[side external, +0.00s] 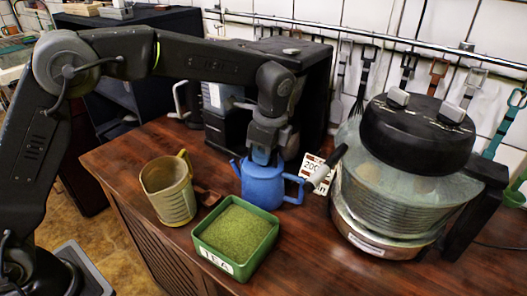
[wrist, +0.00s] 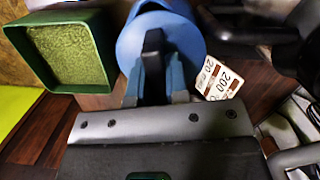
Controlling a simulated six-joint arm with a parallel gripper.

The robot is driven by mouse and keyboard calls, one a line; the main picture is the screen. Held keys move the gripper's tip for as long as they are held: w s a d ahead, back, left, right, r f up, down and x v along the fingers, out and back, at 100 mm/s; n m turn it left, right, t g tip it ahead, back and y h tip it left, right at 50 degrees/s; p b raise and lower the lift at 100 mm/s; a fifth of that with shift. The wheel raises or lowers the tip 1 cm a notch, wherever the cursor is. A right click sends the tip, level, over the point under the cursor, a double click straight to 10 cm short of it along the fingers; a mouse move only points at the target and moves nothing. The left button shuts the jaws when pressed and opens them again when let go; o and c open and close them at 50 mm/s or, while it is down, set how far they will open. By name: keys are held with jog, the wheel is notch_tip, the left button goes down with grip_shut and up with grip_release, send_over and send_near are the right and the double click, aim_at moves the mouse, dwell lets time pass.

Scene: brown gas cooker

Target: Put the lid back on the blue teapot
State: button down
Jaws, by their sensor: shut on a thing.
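The blue teapot (side external: 262,188) stands upright on the wooden counter, spout to the left and handle to the right. My gripper (side external: 263,157) points down directly over its top. In the wrist view, my gripper (wrist: 155,78) is shut around a dark upright piece, which appears to be the knob of the lid (wrist: 153,42). A round blue surface lies just beyond the fingertips; I cannot tell where lid and pot divide. The fingers hide the teapot's opening in the side view, so whether the lid is seated on the rim cannot be told.
A green tea box (side external: 236,236) stands in front of the teapot and a beige measuring jug (side external: 168,190) to its left. A large glass cooker with a black top (side external: 418,135) stands close on the right. A price card (side external: 313,167) is beside the handle. A black machine (side external: 235,120) is behind.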

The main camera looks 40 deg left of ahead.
dwell(0.4)
jog(key=c, duration=0.6)
grip_release()
jog(key=shift+o, duration=0.2)
jog(key=shift+r, duration=3.5)
jog(key=shift+c, duration=0.2)
grip_shut()
jog(key=shift+f, duration=0.7)
